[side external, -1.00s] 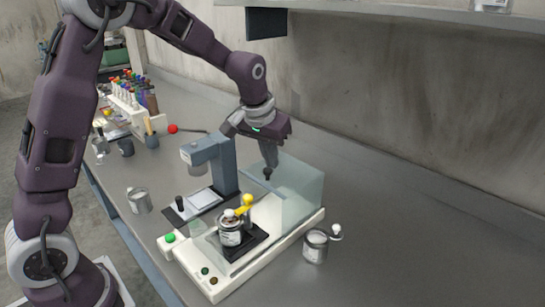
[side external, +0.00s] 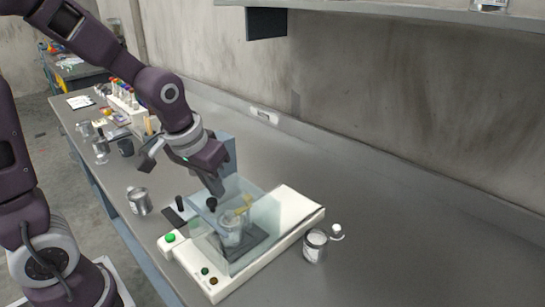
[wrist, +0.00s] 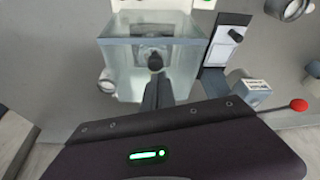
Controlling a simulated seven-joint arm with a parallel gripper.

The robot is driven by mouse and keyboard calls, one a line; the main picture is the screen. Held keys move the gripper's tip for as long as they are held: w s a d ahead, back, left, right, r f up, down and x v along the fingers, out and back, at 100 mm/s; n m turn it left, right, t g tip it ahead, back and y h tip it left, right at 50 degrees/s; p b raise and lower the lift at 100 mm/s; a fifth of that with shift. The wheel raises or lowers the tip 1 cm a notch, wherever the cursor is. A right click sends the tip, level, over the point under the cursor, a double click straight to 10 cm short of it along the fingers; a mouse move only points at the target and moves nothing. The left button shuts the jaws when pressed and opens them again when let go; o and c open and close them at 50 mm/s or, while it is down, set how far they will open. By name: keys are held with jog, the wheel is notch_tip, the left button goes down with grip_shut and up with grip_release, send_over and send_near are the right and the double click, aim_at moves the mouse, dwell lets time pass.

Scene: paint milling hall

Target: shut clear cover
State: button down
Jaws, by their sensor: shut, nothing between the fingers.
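The clear cover (side external: 262,212) is a see-through box on the cream machine base (side external: 295,208). In the side view it now stands around the can (side external: 232,230) with the yellow-handled piece, which shows dimly through it. The cover also fills the upper middle of the wrist view (wrist: 185,65). Its dark knob (side external: 211,203) is at its left side and shows in the wrist view (wrist: 155,62). My gripper (side external: 219,190) is shut and empty, its fingertips close beside the knob. I cannot tell whether they touch it.
A green button (side external: 170,238) sits on the base's left corner. An open can (side external: 315,246) stands right of the base, another can (side external: 139,201) left. A rack of coloured bottles (side external: 125,100) stands farther back. The bench at right is clear.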

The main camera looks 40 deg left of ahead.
aim_at(229, 196)
jog(key=shift+s+f, duration=0.2)
jog(key=shift+s, duration=0.15)
jog(key=shift+w, duration=0.4)
jog(key=w, duration=0.2)
jog(key=w+a+r, duration=0.1)
jog(key=shift+w, duration=0.4)
jog(key=a+v, duration=0.1)
jog(key=v, duration=0.8)
jog(key=s+d+m+t+h, duration=0.1)
jog(key=s+d+m, duration=0.2)
jog(key=s, duration=1.3)
jog(key=d, duration=0.3)
jog(key=shift+d+t, duration=0.2)
jog(key=shift+t, duration=0.2)
